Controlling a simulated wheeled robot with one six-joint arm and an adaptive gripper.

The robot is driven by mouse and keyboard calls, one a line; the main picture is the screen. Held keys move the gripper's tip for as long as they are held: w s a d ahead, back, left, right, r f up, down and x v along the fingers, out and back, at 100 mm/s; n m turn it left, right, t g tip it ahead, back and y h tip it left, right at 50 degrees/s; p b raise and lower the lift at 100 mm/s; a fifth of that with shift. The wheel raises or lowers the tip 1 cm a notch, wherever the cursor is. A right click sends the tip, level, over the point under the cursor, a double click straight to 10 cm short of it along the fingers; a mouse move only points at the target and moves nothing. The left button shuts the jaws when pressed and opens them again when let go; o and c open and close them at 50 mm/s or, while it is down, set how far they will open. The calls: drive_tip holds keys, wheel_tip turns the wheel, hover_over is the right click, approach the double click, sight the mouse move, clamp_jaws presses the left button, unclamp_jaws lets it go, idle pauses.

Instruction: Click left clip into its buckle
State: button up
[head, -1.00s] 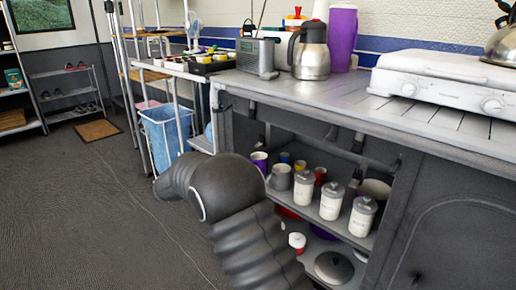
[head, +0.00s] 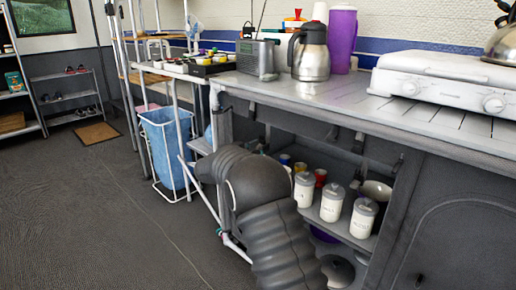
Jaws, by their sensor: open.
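Two dark straps with small clip-like ends hang from the counter's front edge, over the open shelf. The left strap end (head: 262,143) shows just above my arm. The right strap end (head: 358,142) shows near the right side of the opening, with another small dark piece (head: 355,184) below it. They are too small to tell whether any is fastened. What lies below the left strap end is hidden by my dark ribbed arm. I cannot make out my gripper's fingers.
White canisters (head: 331,202), cups and a bowl (head: 376,190) stand on the shelf close to my arm. The counter (head: 400,112) carries a stove (head: 445,80), a steel jug (head: 309,52) and a radio (head: 258,58). A blue bin (head: 168,150) stands left; the floor there is clear.

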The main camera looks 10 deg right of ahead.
clamp_jaws()
drive_tip(key=s+a+r+p, duration=0.3)
drive_tip(key=a+r+p, duration=0.1)
drive_tip(key=r+p, duration=0.5)
drive_tip(key=shift+a, duration=0.15)
unclamp_jaws()
drive_tip(key=shift+s+a+r, duration=0.1)
drive_tip(key=v, duration=1.2)
